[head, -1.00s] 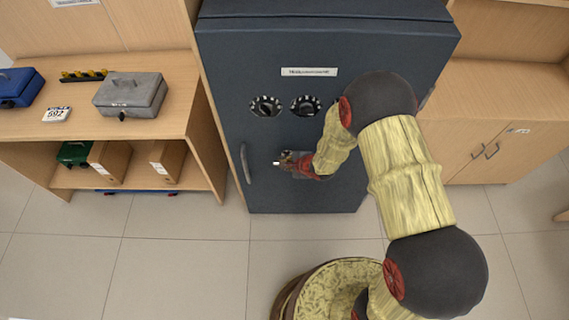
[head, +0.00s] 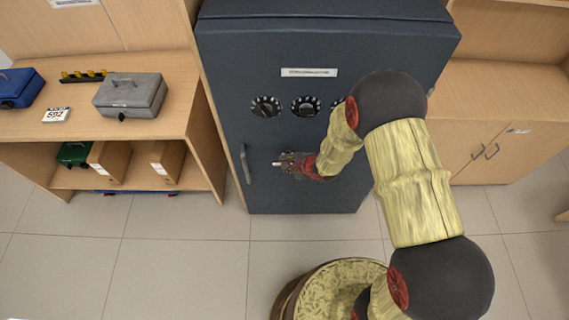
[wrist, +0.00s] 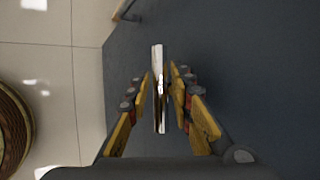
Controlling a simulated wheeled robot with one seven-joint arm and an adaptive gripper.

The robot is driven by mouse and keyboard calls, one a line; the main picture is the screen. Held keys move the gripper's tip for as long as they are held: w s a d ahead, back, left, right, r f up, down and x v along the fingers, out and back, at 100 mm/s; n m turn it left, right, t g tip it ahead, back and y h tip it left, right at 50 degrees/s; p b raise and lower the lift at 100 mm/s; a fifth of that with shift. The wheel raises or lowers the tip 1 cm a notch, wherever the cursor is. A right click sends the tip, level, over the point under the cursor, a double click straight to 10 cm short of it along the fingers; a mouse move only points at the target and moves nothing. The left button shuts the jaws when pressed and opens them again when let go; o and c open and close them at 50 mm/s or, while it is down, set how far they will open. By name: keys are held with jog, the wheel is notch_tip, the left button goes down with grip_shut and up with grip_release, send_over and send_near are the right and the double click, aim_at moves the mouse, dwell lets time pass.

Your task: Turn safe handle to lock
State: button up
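The dark blue-grey safe (head: 330,60) stands upright in the middle of the head view with its door closed. Its silver lever handle (head: 284,161) is on the door's lower half, partly covered by my gripper (head: 293,163). In the wrist view the handle (wrist: 159,88) is a shiny bar running lengthwise between my gripper's fingers (wrist: 160,78). The fingers are apart, one on each side, with a narrow gap showing at both sides of the bar. The handle's mount on the door is hidden.
A vertical pull bar (head: 246,163) is at the door's left. A wooden shelf (head: 60,125) with cash boxes stands left, a cabinet (head: 515,100) right. Tiled floor in front is clear.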

jog(key=v, duration=1)
jog(key=shift+s, duration=0.1)
